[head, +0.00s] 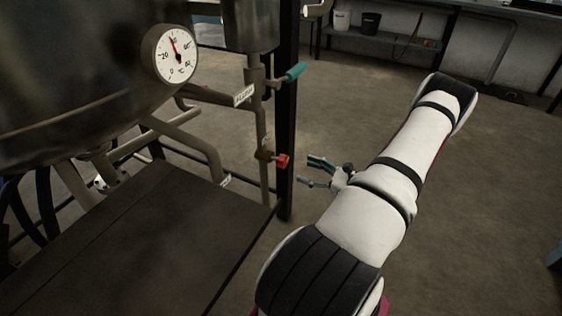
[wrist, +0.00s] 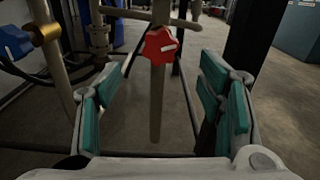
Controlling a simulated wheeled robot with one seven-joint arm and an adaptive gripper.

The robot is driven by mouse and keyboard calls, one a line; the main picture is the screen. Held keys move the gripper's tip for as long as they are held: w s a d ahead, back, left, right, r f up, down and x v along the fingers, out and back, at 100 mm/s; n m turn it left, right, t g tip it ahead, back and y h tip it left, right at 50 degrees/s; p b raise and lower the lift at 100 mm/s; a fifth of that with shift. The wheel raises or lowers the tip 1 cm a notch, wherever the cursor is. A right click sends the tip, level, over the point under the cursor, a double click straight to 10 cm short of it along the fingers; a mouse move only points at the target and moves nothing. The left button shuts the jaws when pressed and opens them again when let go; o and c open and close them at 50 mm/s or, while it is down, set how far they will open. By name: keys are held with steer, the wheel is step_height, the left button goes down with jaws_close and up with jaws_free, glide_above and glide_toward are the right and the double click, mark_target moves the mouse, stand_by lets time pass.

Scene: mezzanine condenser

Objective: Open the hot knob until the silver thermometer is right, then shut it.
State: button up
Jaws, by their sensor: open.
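The red knob (head: 283,161), which I take for the hot one, sits on a pipe beside a dark post in the head view. In the wrist view the red knob (wrist: 160,45) has a white mark and is ahead, between and beyond the fingertips. The thermometer (head: 177,54) is a white dial in a dull metal rim on the tank; its needle points up and slightly left, by the top number, which is hard to read. My gripper (head: 306,171) is open just right of the knob, apart from it. Its teal fingers (wrist: 162,80) are spread and empty.
A blue knob (wrist: 14,42) is at the far left of the wrist view. The dark post (head: 286,110) stands close to the knob.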

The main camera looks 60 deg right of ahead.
mark_target(286, 163)
steer(key=w, duration=0.3)
steer(key=w+b, duration=0.1)
steer(key=w, duration=0.2)
steer(key=w+b, duration=0.1)
steer(key=w, duration=0.3)
steer(key=shift+a, duration=0.4)
steer(key=c, duration=1.2)
